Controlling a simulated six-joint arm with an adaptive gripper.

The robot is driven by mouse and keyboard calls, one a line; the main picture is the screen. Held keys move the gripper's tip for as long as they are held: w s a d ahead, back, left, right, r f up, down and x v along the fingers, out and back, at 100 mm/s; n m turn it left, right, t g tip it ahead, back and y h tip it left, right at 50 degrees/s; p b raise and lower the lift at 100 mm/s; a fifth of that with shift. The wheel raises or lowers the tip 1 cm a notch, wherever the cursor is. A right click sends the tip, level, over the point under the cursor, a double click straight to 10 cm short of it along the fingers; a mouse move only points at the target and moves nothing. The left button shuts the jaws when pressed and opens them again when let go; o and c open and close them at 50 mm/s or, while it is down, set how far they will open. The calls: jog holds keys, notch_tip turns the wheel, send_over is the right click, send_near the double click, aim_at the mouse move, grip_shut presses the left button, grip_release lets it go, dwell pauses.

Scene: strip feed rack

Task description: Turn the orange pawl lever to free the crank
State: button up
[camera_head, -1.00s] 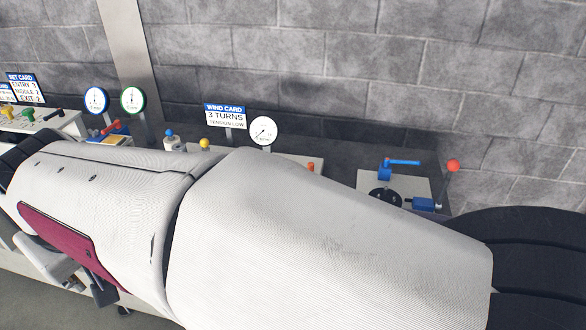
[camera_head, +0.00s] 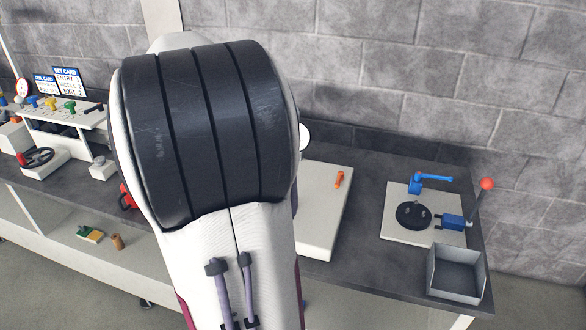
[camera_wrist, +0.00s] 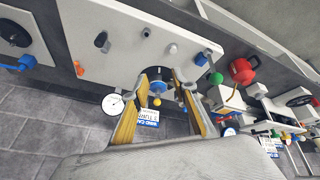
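The orange pawl lever (camera_head: 340,179) stands on a white plate (camera_head: 320,215) on the bench, just right of my arm in the head view. It also shows in the wrist view (camera_wrist: 79,68), left of my fingers and apart from them. My gripper (camera_wrist: 161,76) is open, with two yellow-padded fingers spread and nothing held. Between the fingers in the wrist view are a blue and dark round part (camera_wrist: 160,85) and a yellow ball (camera_wrist: 157,101); I cannot tell whether they belong to the crank. My arm hides my gripper and that part of the plate in the head view.
A blue-handled clamp (camera_head: 428,179), a black disc (camera_head: 413,215), a red-knobbed lever (camera_head: 486,184) and a grey bin (camera_head: 456,272) stand at the right. A gauge (camera_wrist: 113,105) and the wind card (camera_wrist: 148,118) are near my fingers. Bench between the plates is clear.

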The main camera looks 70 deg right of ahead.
jog(key=s+d+f+m+g, duration=0.1)
jog(key=s+d+f+m, duration=0.2)
jog(key=d, duration=0.4)
jog(key=s+d+f+g, duration=0.1)
jog(key=s+d+f, duration=0.1)
jog(key=s+d, duration=0.4)
jog(key=m+g, duration=0.1)
jog(key=m, duration=0.2)
send_near(337, 182)
jog(key=shift+d+f, duration=0.3)
jog(key=shift+f, duration=0.05)
jog(key=shift+f, duration=0.1)
jog(key=shift+x, duration=3.8)
grip_shut()
